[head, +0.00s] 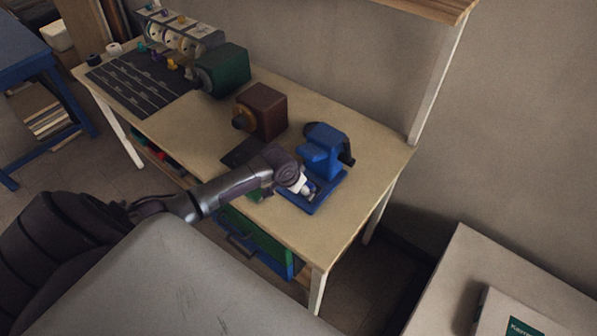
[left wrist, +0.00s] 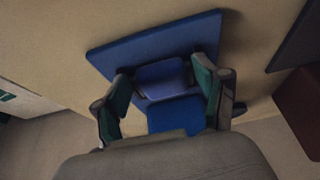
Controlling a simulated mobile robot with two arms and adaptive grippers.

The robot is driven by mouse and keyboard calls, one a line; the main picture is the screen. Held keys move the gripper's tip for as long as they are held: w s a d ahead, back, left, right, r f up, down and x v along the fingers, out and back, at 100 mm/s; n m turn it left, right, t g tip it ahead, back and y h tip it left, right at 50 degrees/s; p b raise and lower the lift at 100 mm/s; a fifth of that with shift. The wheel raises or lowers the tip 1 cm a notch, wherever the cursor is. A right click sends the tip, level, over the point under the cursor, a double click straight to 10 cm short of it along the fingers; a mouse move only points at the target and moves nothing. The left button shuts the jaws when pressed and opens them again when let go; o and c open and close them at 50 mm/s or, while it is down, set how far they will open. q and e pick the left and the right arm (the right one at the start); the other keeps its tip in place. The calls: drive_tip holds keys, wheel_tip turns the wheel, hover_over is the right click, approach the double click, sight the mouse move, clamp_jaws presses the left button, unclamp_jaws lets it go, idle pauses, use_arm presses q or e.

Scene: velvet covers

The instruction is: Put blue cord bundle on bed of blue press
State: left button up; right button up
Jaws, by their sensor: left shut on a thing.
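The blue press (head: 323,143) stands near the right end of the wooden workbench, with its flat blue bed (head: 322,201) toward the front edge. The bed also shows in the left wrist view (left wrist: 140,47). My left gripper (head: 307,187) is over the bed, in front of the press body. In the left wrist view its green-padded fingers (left wrist: 163,84) are shut on the blue cord bundle (left wrist: 162,75), a violet-blue piece between the fingertips. I cannot tell whether the bundle touches the bed. My right gripper is not in view.
A brown press (head: 264,109) and a green press (head: 222,70) stand farther left on the workbench (head: 350,205). A dark slotted mat (head: 140,85) and a spool rack (head: 180,35) are at its far end. A white post rises behind the right corner.

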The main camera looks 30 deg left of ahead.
use_arm(q)
drive_tip(key=shift+s+f, duration=0.4)
drive_tip(key=shift+f, duration=0.15)
drive_tip(key=o, duration=1)
drive_tip(key=shift+w+f, duration=0.15)
drive_tip(key=shift+f, duration=0.15)
drive_tip(key=shift+w, duration=0.1)
drive_tip(key=shift+r, duration=0.15)
drive_tip(key=shift+w+r, duration=0.1)
drive_tip(key=shift+r, duration=0.1)
drive_tip(key=shift+r, duration=0.3)
drive_tip(key=v, duration=1.2)
drive_tip(key=shift+r, duration=0.3)
drive_tip(key=shift+w, duration=0.1)
